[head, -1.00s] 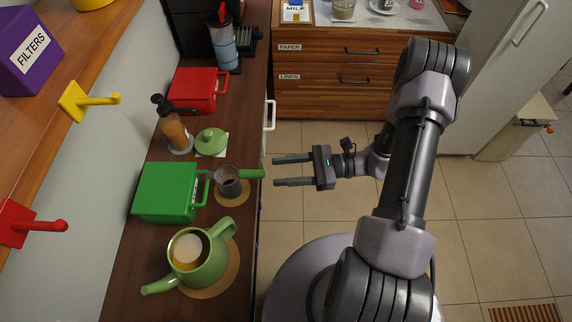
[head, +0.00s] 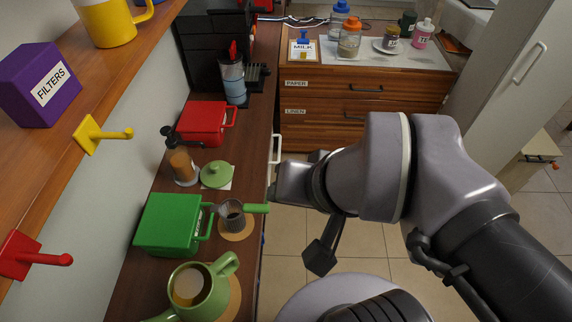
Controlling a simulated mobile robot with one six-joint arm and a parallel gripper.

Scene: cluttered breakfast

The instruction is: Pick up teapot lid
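The teapot lid (head: 216,172), light green and round with a small knob, lies on a white square patch on the dark counter.
A green box (head: 170,224) and a strainer with a green handle (head: 233,212) sit nearer than the lid. The pump bottle (head: 180,160) stands just left of it, and a red box (head: 203,122) behind. Yellow (head: 98,134) and red hooks (head: 28,256) jut from the left shelf.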

